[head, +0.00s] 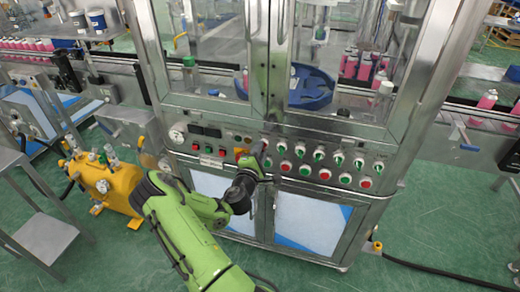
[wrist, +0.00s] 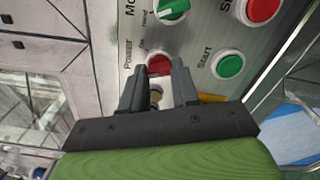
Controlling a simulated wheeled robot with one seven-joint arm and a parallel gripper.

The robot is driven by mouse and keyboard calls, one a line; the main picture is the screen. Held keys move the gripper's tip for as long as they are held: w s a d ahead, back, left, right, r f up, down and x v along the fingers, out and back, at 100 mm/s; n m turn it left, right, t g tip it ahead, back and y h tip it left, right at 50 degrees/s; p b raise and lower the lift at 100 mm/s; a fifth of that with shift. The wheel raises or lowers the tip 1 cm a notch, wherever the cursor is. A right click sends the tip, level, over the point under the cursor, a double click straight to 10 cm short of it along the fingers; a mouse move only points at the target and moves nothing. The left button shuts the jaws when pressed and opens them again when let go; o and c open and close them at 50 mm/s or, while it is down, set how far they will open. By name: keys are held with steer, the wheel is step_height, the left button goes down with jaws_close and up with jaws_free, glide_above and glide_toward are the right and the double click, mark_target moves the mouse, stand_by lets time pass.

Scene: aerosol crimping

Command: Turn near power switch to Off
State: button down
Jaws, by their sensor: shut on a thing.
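The power switch (wrist: 159,62) shows red between my fingertips in the wrist view, beside a printed "Power" label. My gripper (wrist: 158,75) has one finger on each side of it and is shut on it. In the head view my gripper (head: 263,160) reaches the left part of the control panel and hides most of the switch. The switch's exact angle cannot be read, as the fingers cover its sides.
A green selector (wrist: 172,10), a green Start button (wrist: 229,65) and a red button (wrist: 262,8) sit close to the fingers. A yellow plate (head: 241,153) is left of my gripper. Several more knobs and buttons line the panel (head: 395,176) to the right.

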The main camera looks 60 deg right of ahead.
steer(key=shift+n+p, duration=0.45)
steer(key=shift+n, duration=0.35)
steer(key=shift+f, duration=0.1)
steer(key=c, duration=0.8)
jaws_free()
steer(key=shift+c, duration=0.2)
steer(key=s+a+p, duration=0.2)
steer(key=a+p, duration=0.3)
steer(key=a, duration=1)
steer(key=shift+s+a, duration=0.25)
steer(key=shift+a, duration=0.05)
